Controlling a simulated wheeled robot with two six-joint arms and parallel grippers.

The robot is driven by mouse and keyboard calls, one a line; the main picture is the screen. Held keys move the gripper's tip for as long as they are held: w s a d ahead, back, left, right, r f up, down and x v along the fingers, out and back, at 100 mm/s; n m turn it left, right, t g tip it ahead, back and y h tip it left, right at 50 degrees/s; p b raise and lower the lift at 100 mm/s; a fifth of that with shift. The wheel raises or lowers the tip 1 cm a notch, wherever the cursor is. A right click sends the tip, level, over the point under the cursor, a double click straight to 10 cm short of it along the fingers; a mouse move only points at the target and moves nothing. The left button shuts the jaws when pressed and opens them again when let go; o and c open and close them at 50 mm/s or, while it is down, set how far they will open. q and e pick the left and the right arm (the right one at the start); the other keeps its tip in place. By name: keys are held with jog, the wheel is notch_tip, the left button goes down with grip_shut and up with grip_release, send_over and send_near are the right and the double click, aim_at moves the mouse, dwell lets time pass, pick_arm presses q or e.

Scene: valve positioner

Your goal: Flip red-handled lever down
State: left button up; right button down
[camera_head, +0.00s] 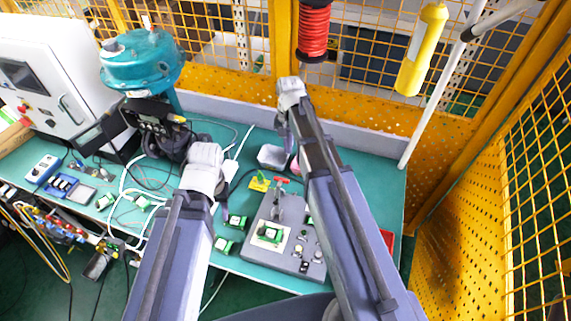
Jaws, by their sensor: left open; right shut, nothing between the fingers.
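The red-handled lever (281,182) rises from the far part of a grey control panel (256,236) on the teal table. Its red crossbar is at the top, and the grey shaft runs down to the panel.
The teal valve actuator (142,58) and a white control cabinet (62,75) stand at the left. A green and yellow part (260,182) is just left of the lever. Cables cover the table's middle left. Yellow mesh fencing (395,55) closes the back and right.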

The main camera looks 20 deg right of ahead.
notch_tip(320, 180, down, 10)
jog(key=b, duration=1)
jog(key=s, duration=0.1)
jog(key=s+a+r+p, duration=0.1)
jog(key=s+a, duration=0.1)
jog(key=shift+s+a+r+p, duration=0.15)
jog(key=shift+s+r+p, duration=0.1)
jog(key=shift+p, duration=0.1)
jog(key=shift+w, duration=0.1)
